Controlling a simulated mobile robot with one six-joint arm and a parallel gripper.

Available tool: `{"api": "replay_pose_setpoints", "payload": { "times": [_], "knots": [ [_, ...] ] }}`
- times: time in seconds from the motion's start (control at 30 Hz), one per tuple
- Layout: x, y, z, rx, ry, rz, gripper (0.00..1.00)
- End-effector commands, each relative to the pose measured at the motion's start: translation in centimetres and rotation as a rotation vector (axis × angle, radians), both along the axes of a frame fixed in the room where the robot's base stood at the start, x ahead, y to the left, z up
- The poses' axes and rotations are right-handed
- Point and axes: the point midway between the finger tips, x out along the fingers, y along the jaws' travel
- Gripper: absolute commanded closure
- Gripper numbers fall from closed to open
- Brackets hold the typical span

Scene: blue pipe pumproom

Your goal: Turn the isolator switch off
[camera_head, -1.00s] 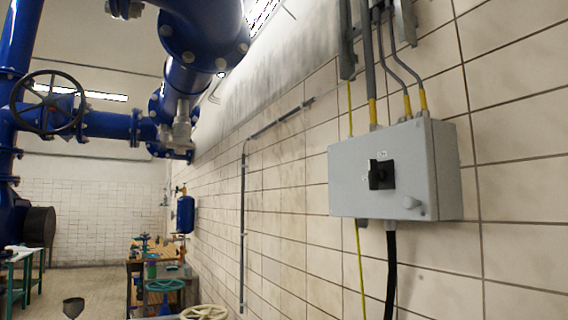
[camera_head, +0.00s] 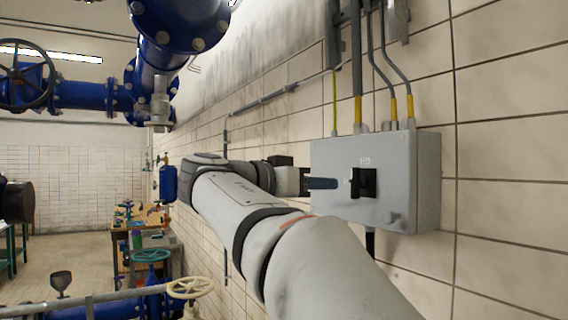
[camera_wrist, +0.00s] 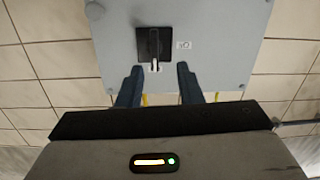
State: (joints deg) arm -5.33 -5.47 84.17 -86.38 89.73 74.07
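The isolator switch is a black rotary knob (camera_head: 368,183) on the front of a grey wall box (camera_head: 335,156). In the wrist view the knob (camera_wrist: 152,42) sits on a black square plate, with a pale tip at its lower edge and a small white label to its right. My gripper (camera_head: 334,183) is just left of the knob in the head view. In the wrist view my gripper (camera_wrist: 160,68) is open, with its two blue fingers apart and nothing between them. The knob's pale tip lies around the fingertip line; I cannot tell any contact.
Conduits (camera_head: 373,70) enter the box from above, and a small round grey fitting (camera_head: 391,218) is low on its front. The tiled wall (camera_head: 505,150) is bare to the right. Blue pipes (camera_head: 90,95) and a cream handwheel (camera_head: 190,287) are at left.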

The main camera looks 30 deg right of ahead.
Motion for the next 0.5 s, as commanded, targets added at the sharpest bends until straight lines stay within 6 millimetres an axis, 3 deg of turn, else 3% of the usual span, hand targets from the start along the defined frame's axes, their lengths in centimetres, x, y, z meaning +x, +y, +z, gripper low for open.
{"api": "replay_pose_setpoints", "payload": {
  "times": [0.03,0.13,0.5],
  "knots": [
    [-0.1,0.0,1.5,-0.024,-0.039,-0.018,0.67],
    [-0.3,-0.4,2.7,-0.052,-0.082,-0.04,0.67],
    [-0.1,-5.5,2.9,-0.055,-0.085,-0.042,0.67]
  ]
}}
